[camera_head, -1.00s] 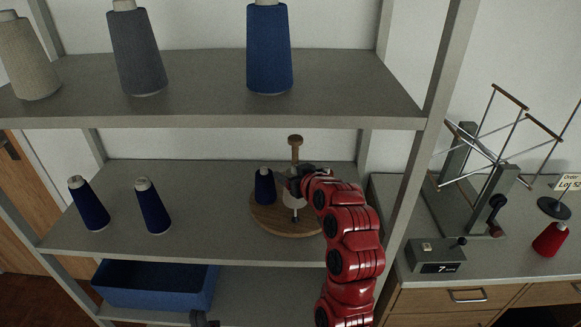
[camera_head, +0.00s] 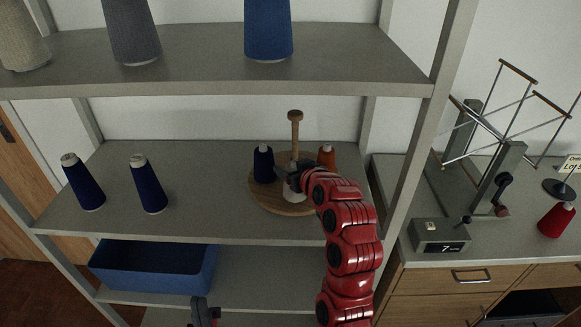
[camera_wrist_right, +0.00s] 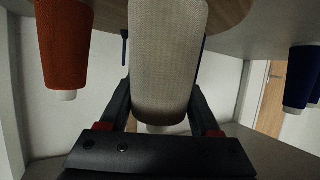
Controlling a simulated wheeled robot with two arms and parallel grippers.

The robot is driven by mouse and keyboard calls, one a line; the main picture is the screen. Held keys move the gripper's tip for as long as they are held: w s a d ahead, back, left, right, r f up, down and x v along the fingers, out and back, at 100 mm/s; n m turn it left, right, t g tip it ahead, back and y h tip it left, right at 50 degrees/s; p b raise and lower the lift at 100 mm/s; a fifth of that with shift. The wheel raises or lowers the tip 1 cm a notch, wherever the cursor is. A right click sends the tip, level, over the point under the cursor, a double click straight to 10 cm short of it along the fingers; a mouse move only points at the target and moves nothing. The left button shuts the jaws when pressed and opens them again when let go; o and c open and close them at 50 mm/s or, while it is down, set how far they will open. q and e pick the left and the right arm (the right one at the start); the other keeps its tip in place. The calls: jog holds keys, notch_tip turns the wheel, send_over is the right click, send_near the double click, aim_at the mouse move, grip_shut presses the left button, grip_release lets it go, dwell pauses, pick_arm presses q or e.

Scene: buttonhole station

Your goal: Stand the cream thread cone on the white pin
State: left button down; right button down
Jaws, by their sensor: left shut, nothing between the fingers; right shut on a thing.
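The cream thread cone (camera_wrist_right: 165,50) is between the fingers of my right gripper (camera_wrist_right: 160,100), which is shut on it. In the head view a pale part of the cone (camera_head: 292,194) shows low over the round wooden stand (camera_head: 263,202), beside its central post (camera_head: 295,135). The wrist view looks upside down, with the cone's wide end towards the wood. The white pin cannot be made out, so whether the cone is around it cannot be told. My left gripper (camera_head: 205,312) is shut and empty, low at the bottom of the head view.
On the stand are a dark blue cone (camera_head: 263,164) and an orange cone (camera_head: 326,157). Two blue cones (camera_head: 82,183) (camera_head: 148,184) stand left on the same shelf. A blue bin (camera_head: 155,270) is below. The upper shelf (camera_head: 200,73) overhangs. A shelf upright (camera_head: 420,150) is at right.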

jog(key=shift+f+b, duration=0.4)
jog(key=shift+f, duration=0.05)
dwell(0.5)
grip_release()
jog(key=p+v, duration=1.7)
jog(key=p, duration=0.2)
jog(key=shift+s+d, duration=0.1)
jog(key=shift+s, duration=0.1)
